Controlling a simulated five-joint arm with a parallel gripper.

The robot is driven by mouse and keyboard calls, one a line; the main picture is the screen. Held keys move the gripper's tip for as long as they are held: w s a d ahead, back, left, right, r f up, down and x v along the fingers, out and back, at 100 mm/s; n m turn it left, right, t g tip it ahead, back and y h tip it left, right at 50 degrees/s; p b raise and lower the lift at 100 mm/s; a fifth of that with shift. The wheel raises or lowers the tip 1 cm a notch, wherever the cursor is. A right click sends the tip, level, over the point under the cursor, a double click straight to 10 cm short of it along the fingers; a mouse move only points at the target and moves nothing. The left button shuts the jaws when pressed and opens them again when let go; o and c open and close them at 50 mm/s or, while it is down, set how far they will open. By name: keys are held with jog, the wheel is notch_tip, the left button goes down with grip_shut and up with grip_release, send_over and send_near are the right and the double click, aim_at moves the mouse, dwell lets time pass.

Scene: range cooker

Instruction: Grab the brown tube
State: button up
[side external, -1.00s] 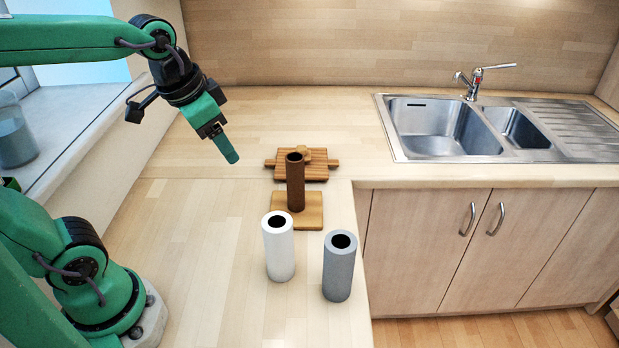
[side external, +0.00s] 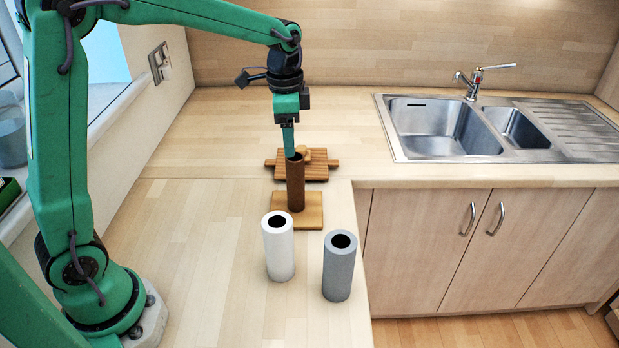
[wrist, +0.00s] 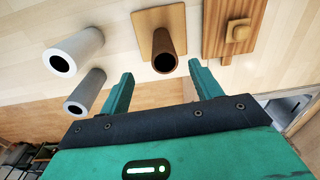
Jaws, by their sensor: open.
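The brown tube (side external: 296,184) stands upright on a square wooden board (side external: 312,214) on the counter. In the wrist view the brown tube (wrist: 168,50) shows between and beyond my two fingers, its open top toward the camera. My gripper (side external: 289,153) points down just above the tube's top in the side view. In the wrist view my gripper (wrist: 163,72) has its fingers spread apart with nothing held. From the side the fingers line up, so the exact gap to the tube's rim is hard to tell.
A white tube (side external: 279,250) and a grey tube (side external: 339,268) stand upright in front of the brown one. A wooden board with side handles and a knob (side external: 318,172) lies behind it. A sink (side external: 440,128) is at the right. The counter at left is clear.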

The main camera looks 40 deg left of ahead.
aim_at(295, 166)
jog(key=shift+w+f+m, duration=0.3)
jog(key=shift+w+f, duration=0.45)
jog(key=shift+f, duration=1.35)
jog(key=shift+s+f, duration=0.15)
jog(key=shift+f, duration=2.45)
jog(key=c, duration=1)
jog(key=shift+r, duration=0.1)
